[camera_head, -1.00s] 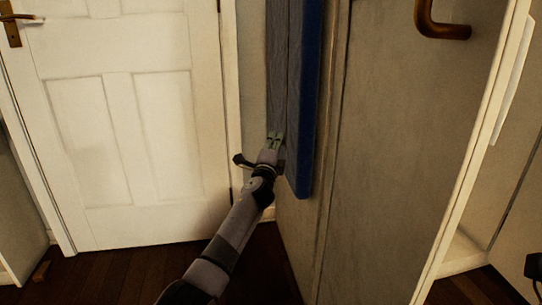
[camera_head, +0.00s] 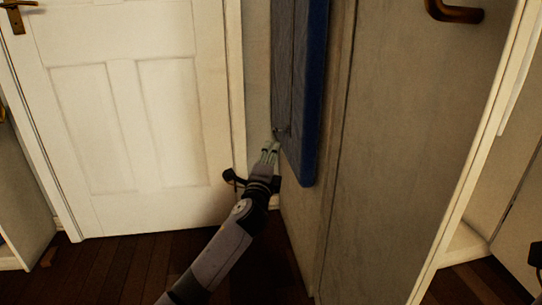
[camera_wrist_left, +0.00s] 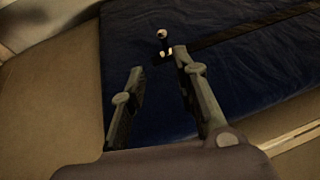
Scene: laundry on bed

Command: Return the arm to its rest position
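My left arm comes up from the bottom of the head view, and its gripper (camera_head: 268,150) is beside the lower left edge of a blue padded board (camera_head: 312,95) hanging upright against the wall. In the left wrist view the two fingers of the left gripper (camera_wrist_left: 155,75) stand apart with nothing between them. The dark blue surface (camera_wrist_left: 240,100) lies beyond the fingertips, with a small round metal piece (camera_wrist_left: 161,34) just past them. Whether the fingers touch the board cannot be told.
A white panelled door (camera_head: 130,120) with a brass handle (camera_head: 18,12) is at the left. A tall grey-beige panel (camera_head: 410,150) with a bronze handle (camera_head: 455,10) stands close on the right. Dark wooden floor (camera_head: 110,270) shows below.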

